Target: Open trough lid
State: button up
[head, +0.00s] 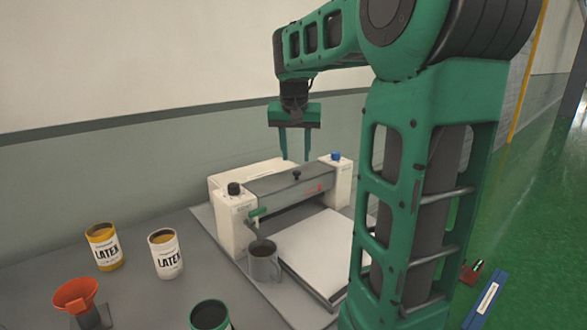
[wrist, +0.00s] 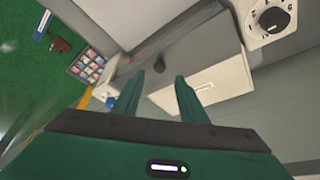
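The trough lid (head: 275,183) is a grey metal cover across the top of the white machine (head: 232,222), between its two end posts. It looks closed. A small black knob (head: 297,176) stands on the lid. My gripper (head: 295,158) points down just above the knob, with its fingers apart and nothing between them. In the wrist view, the open fingers (wrist: 160,75) appear on either side of the dark knob (wrist: 159,64). The grey lid (wrist: 200,42) spreads behind them. I cannot tell exactly how high the fingertips are above the knob.

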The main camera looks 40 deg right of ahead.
aim_at(297, 173)
jog(key=x, duration=0.6)
jog(key=shift+r, duration=0.1)
grip_shut()
